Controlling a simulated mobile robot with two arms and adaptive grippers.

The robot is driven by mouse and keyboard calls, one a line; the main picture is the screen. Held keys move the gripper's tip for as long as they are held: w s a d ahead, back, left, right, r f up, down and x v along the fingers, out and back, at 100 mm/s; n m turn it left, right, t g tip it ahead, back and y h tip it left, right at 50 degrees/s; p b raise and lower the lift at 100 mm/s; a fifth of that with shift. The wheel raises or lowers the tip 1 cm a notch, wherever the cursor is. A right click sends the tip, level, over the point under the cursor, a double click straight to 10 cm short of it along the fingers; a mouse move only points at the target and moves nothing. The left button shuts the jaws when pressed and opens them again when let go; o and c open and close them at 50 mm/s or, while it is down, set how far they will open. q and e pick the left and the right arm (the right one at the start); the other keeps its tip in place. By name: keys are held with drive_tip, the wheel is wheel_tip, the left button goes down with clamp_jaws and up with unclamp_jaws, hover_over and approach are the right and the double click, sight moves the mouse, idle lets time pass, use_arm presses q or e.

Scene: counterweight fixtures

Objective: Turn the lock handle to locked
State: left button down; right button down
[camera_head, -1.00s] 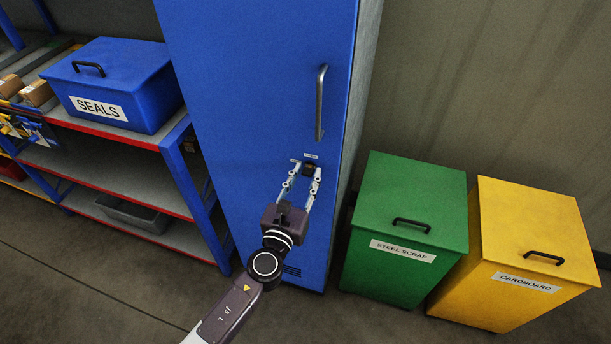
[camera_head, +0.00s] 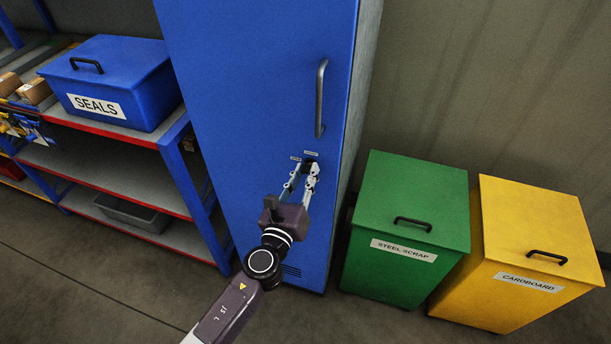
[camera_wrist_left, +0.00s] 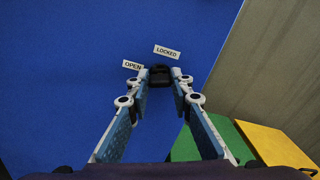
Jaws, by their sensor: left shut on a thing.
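The lock handle (camera_wrist_left: 159,75) is a small black piece on the blue cabinet door (camera_head: 255,90). In the left wrist view it sits between my fingertips, just below the LOCKED label (camera_wrist_left: 167,51) and right of the OPEN label (camera_wrist_left: 132,65). My left gripper (camera_head: 308,168) is at the lock, its fingers closed in on the handle from both sides. It also shows in the left wrist view (camera_wrist_left: 160,82). The fingers hide most of the handle in the head view, and I cannot tell its exact angle. My right gripper is not in view.
A vertical grey pull handle (camera_head: 320,98) is on the door above the lock. A green STEEL SCRAP bin (camera_head: 405,210) and a yellow CARDBOARD bin (camera_head: 535,235) stand to the right. Shelving with a blue SEALS box (camera_head: 115,85) stands to the left.

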use_arm(q)
drive_tip(key=n+b, duration=0.1)
drive_tip(key=n, duration=0.2)
drive_tip(key=shift+f+n, duration=0.1)
drive_tip(key=shift+n, duration=0.3)
drive_tip(key=n+b, duration=0.1)
drive_tip(key=n, duration=0.2)
drive_tip(key=shift+n, duration=0.3)
drive_tip(key=n, duration=0.3)
drive_tip(key=shift+n+b, duration=0.3)
drive_tip(key=shift+n, duration=1.4)
